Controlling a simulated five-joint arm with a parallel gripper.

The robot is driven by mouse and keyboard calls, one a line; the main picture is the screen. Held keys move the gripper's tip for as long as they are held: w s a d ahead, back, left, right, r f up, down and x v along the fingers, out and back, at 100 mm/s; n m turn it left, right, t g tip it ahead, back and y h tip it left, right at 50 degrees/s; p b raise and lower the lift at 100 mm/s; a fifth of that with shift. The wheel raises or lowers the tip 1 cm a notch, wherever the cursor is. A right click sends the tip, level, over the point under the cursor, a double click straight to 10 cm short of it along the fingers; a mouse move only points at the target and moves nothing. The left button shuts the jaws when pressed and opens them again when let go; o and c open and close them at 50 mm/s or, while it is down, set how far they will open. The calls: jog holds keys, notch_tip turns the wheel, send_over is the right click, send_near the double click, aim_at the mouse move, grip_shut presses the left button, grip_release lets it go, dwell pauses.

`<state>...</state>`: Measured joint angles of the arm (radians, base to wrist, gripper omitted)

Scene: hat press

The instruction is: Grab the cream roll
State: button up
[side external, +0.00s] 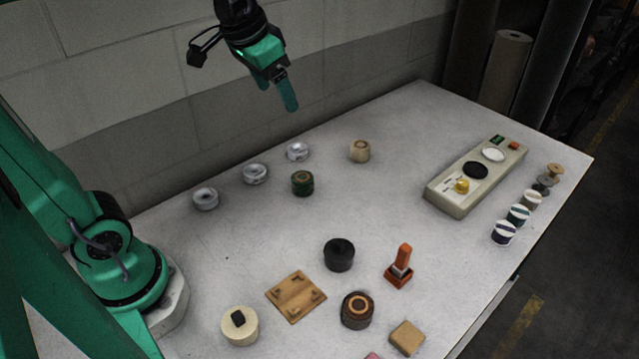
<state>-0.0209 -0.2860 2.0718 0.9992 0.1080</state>
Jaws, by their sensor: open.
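A cream-tan roll (359,151) with a ring-shaped top stands upright on the table, toward the back and right of a dark green roll (302,183). Which of the two is called the cream roll I cannot tell for sure. My gripper (279,92) is open and empty, high above the back of the table and up and left of the cream-tan roll. Its fingers point down and overlap in this view.
Several white rolls (255,174) stand at the back left. A black roll (339,254), a wooden plate (296,297), a brown roll (358,310) and an orange stamp-like piece (399,271) are nearer the front. A beige press panel (459,205) lies right. The table's middle is clear.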

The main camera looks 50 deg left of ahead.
jog(key=w+f+g, duration=0.1)
jog(key=w, duration=0.8)
jog(key=m+g, duration=0.3)
send_over(359, 145)
notch_tip(359, 145, down, 18)
jog(key=shift+s+a+r, duration=0.1)
jog(key=shift+w+f, duration=0.25)
jog(key=shift+f, duration=0.4)
jog(key=shift+s+f, duration=0.1)
jog(key=shift+f, duration=3.8)
jog(key=c, duration=1.1)
jog(key=shift+o, duration=0.2)
jog(key=shift+r, duration=0.2)
